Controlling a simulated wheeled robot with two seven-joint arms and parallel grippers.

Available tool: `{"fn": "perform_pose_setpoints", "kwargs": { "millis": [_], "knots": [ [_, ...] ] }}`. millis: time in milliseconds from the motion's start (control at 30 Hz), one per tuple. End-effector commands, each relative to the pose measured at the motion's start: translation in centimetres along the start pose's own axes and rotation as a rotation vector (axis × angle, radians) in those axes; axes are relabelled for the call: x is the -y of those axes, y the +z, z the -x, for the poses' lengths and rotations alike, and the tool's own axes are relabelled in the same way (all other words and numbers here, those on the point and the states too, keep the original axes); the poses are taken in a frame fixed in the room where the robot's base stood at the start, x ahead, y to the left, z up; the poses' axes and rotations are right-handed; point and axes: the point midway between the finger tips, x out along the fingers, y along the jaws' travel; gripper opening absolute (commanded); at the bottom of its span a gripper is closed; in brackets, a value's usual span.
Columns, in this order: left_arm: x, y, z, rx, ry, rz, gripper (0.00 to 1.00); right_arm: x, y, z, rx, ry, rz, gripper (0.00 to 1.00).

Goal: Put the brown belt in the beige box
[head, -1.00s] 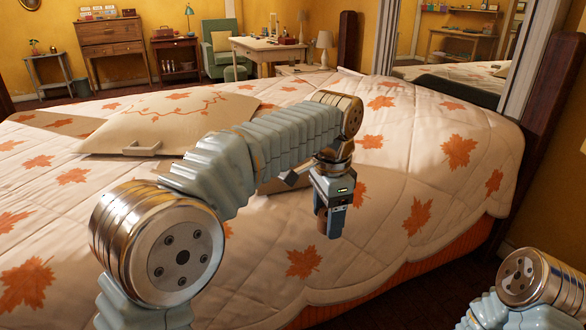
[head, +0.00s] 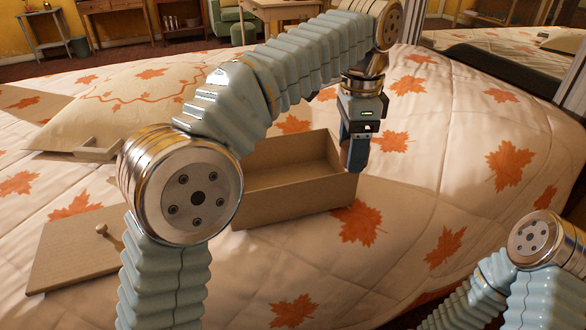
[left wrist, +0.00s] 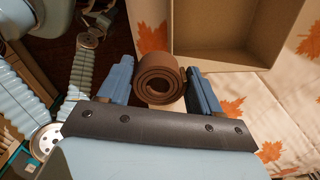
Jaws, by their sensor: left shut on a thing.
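The brown belt (left wrist: 158,88), rolled into a coil, is between the two fingers of my left gripper (left wrist: 160,92) in the left wrist view. My left gripper (head: 356,160) is shut on it and points down at the right end of the open beige box (head: 300,200). In the left wrist view the box (left wrist: 240,66) lies just beyond the belt.
A flat beige lid (head: 70,255) with a knob lies on the bed at the left. A pillow (head: 130,105) and a beige piece with a handle (head: 95,148) lie behind it. The quilt (head: 470,150) right of the box is clear.

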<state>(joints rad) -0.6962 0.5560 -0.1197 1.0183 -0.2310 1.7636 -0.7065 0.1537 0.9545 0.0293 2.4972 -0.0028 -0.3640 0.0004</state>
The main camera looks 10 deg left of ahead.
Motion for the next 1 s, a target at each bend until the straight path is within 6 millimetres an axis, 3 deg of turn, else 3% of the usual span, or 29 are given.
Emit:
{"fn": "perform_pose_setpoints", "kwargs": {
  "millis": [167, 400, 500, 633, 867, 1000],
  "knots": [
    [1.1, 2.0, -1.2, 0.0, 0.001, 0.005, 0.31, -0.3, 0.1, -0.8, 0.001, 0.001, -0.001, 0.47],
    [4.3, 7.9, -4.2, 0.0, 0.001, 0.007, 0.31, -1.0, -0.1, -1.9, -0.004, 0.005, -0.005, 0.47],
    [5.2, 9.5, -6.5, 0.001, 0.002, 0.003, 0.31, -1.5, -0.2, -2.5, -0.007, 0.008, -0.008, 0.47],
    [6.0, 10.9, -8.3, 0.001, 0.001, 0.002, 0.31, -1.8, -0.3, -2.8, -0.01, 0.01, -0.01, 0.47],
    [6.7, 11.9, -9.6, 0.0, 0.0, 0.001, 0.31, -2.0, -0.4, -3.0, -0.012, 0.012, -0.012, 0.47],
    [6.8, 12.2, -11.8, 0.001, 0.002, 0.0, 0.31, -2.4, -0.5, -3.5, -0.014, 0.014, -0.014, 0.47]
  ]
}}
